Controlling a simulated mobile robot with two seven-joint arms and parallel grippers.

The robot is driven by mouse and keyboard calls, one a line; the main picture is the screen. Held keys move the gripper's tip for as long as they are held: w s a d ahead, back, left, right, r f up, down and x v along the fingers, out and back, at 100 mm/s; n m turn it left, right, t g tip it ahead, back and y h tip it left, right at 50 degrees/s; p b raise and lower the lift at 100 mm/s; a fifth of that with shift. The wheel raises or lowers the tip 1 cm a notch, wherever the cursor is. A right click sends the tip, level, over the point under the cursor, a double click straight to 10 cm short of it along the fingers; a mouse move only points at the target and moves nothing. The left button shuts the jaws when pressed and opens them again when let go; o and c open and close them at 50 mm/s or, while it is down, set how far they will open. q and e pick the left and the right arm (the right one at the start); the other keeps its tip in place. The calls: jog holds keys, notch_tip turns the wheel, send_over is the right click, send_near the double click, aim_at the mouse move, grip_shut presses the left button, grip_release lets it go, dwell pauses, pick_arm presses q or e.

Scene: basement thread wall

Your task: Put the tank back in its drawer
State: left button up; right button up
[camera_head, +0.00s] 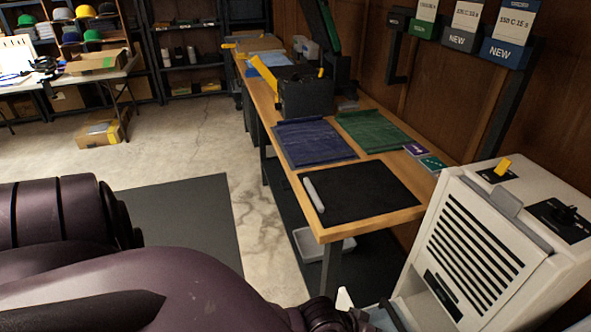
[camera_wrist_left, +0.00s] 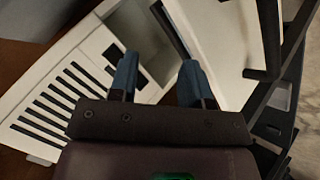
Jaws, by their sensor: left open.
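A cream-white machine (camera_head: 480,245) with dark louvre slots stands at the right of the head view, beside the bench end. It also shows in the left wrist view (camera_wrist_left: 22,133), tilted. My left gripper (camera_wrist_left: 158,72) is open, with two blue-tipped fingers apart in front of the machine's pale lower parts. A dark recess and a pale box-like part (camera_wrist_left: 222,35) lie beyond the fingers; I cannot tell whether that part is the tank or its drawer. In the head view my purple arm hides most of the left gripper. My right gripper is not in view.
A wooden bench (camera_head: 375,220) runs along the wall with a black mat (camera_head: 365,190), a blue mat (camera_head: 312,142), a green mat (camera_head: 375,130) and a dark toolbox (camera_head: 303,95). A white tray (camera_head: 308,247) sits below. The concrete floor (camera_head: 180,150) at left is open.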

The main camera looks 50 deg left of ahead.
pick_arm(q)
jog(key=s+a+m+t+y, duration=0.3)
jog(key=s+a+m+y, duration=0.2)
jog(key=s+a, duration=0.4)
jog(key=shift+s+a+r, duration=0.15)
jog(key=shift+s+a, duration=0.25)
jog(key=shift+s, duration=1.6)
